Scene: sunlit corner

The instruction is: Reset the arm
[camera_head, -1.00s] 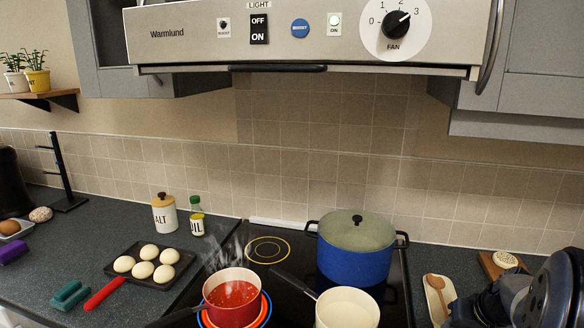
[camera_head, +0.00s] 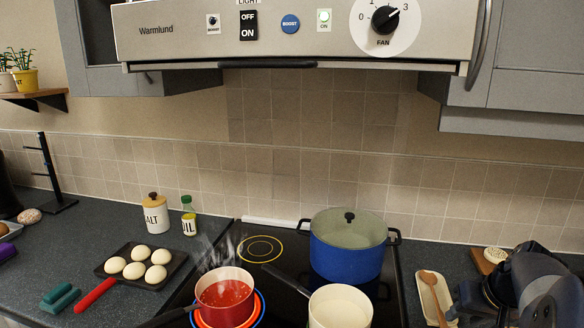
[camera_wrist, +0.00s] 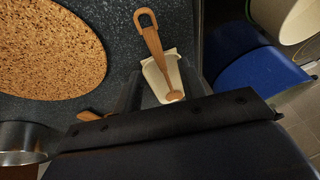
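My arm shows at the lower right of the head view, dark and bulky, beside the counter right of the hob. In the wrist view my gripper (camera_wrist: 162,88) has its two dark fingers apart, with a cream spoon rest (camera_wrist: 158,86) visible between them. It appears empty. A wooden spoon (camera_wrist: 152,42) lies on the rest. The spoon rest (camera_head: 427,291) and spoon (camera_head: 435,297) also show in the head view, left of my arm. The fingertips are hard to make out in the head view.
The hob holds a blue pot (camera_head: 346,258), a steaming red pan (camera_head: 226,310) and a cream pan (camera_head: 340,312). An egg tray (camera_head: 119,266) stands left. The range hood (camera_head: 290,40) overhangs. A cork mat (camera_wrist: 45,45) and metal pot (camera_wrist: 20,140) show in the wrist view.

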